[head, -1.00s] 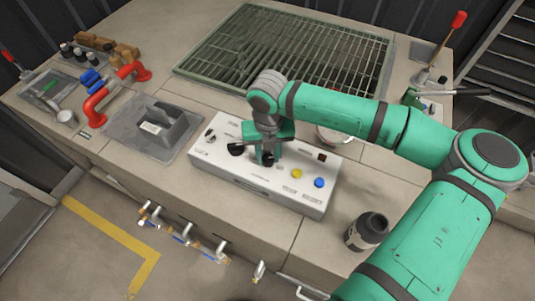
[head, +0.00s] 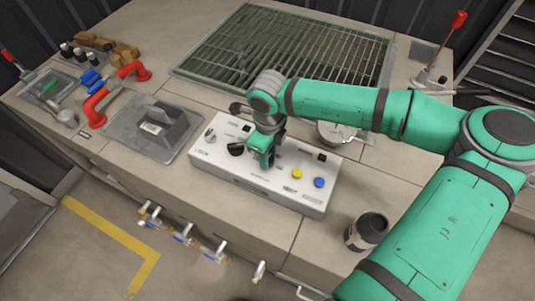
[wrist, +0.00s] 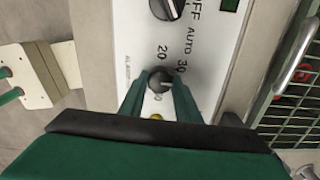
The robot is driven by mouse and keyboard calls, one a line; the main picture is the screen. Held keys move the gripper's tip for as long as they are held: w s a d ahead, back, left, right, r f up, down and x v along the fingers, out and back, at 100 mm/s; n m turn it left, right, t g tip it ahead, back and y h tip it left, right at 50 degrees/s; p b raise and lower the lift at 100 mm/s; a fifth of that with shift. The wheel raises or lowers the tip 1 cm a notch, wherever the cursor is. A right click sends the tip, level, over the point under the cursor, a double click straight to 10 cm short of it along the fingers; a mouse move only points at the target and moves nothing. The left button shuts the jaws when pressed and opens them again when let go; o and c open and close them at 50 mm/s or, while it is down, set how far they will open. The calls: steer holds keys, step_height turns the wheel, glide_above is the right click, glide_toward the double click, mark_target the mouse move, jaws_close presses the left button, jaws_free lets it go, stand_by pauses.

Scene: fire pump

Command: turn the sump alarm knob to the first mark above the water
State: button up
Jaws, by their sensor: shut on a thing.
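The sump alarm knob (wrist: 159,80) is a small black round knob on the white control panel (head: 215,166). My gripper (wrist: 160,88) is shut on it, one green finger on each side. The printed figures 20 and 30 show beside the knob in the wrist view, and other marks are partly hidden by the fingers. A pale line on the knob points roughly right in that view, past the 30; its exact mark is hard to read. In the head view my gripper (head: 263,160) hides the knob. The water level cannot be made out.
A larger black knob (head: 236,149) sits left of my gripper, with yellow (head: 297,173) and blue (head: 319,182) buttons to its right.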

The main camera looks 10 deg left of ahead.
steer(key=n, duration=0.6)
steer(key=shift+n, duration=0.3)
stand_by(0.4)
steer(key=o, duration=1)
steer(key=shift+o, duration=0.2)
step_height(320, 180, up, 11)
steer(key=shift+f, duration=0.1)
